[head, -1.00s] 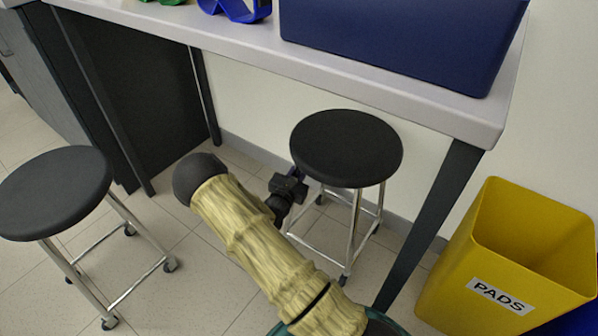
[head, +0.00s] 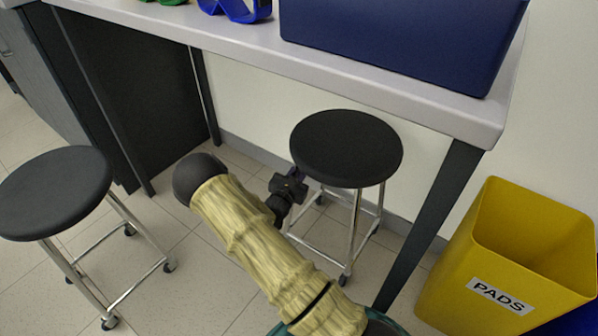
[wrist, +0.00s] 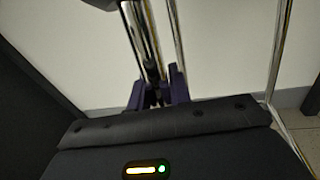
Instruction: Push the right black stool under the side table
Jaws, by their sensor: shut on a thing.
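The right black stool (head: 346,148) has a round black seat and chrome legs on casters. It stands upright in front of the wall, left of the front leg of the side table (head: 440,113), and its seat shows just below the tabletop's front edge. My gripper (head: 300,180) is at the left side of this stool, under the seat's edge. In the wrist view my purple fingers (wrist: 158,92) are shut on the stool, around a chrome upright (wrist: 150,45); the exact contact is dark. The left black stool (head: 55,192) stands apart at the left.
A yellow PADS bin (head: 510,260) stands right of the table's dark front leg (head: 430,220). A blue box (head: 400,40) and blue goggles (head: 235,8) sit on the table. A dark panel (head: 130,90) bounds the space at left. Floor between the stools is mostly clear, with my arm above it.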

